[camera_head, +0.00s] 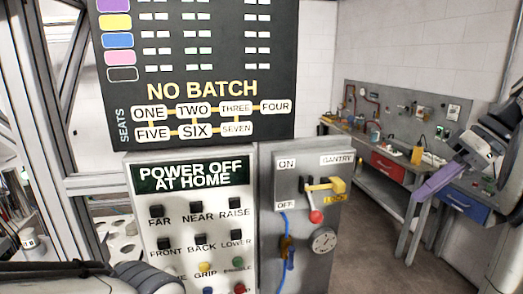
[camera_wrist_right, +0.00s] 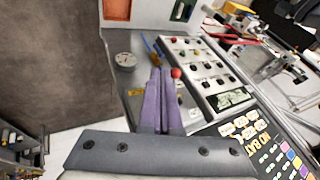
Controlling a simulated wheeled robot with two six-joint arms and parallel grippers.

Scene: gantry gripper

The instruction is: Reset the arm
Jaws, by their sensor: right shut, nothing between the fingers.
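My right gripper (camera_head: 418,195) is at the right of the head view, with purple fingers pointing left and down. It is shut and empty, apart from the switch box. In the right wrist view its fingers (camera_wrist_right: 160,72) lie together. The grey gantry switch box (camera_head: 292,168) carries ON and OFF labels and a yellow lock piece (camera_head: 328,186). Its lever with a red knob (camera_head: 316,216) hangs down, toward the OFF end. The red knob shows beside the fingertips in the wrist view (camera_wrist_right: 176,73). The button panel's display (camera_head: 192,174) reads POWER OFF AT HOME. My left gripper is out of view.
A dark board (camera_head: 200,60) reads NO BATCH above the button panel (camera_head: 190,215). A workbench (camera_head: 400,150) with tools stands behind my right arm. Floor between panel and bench is clear.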

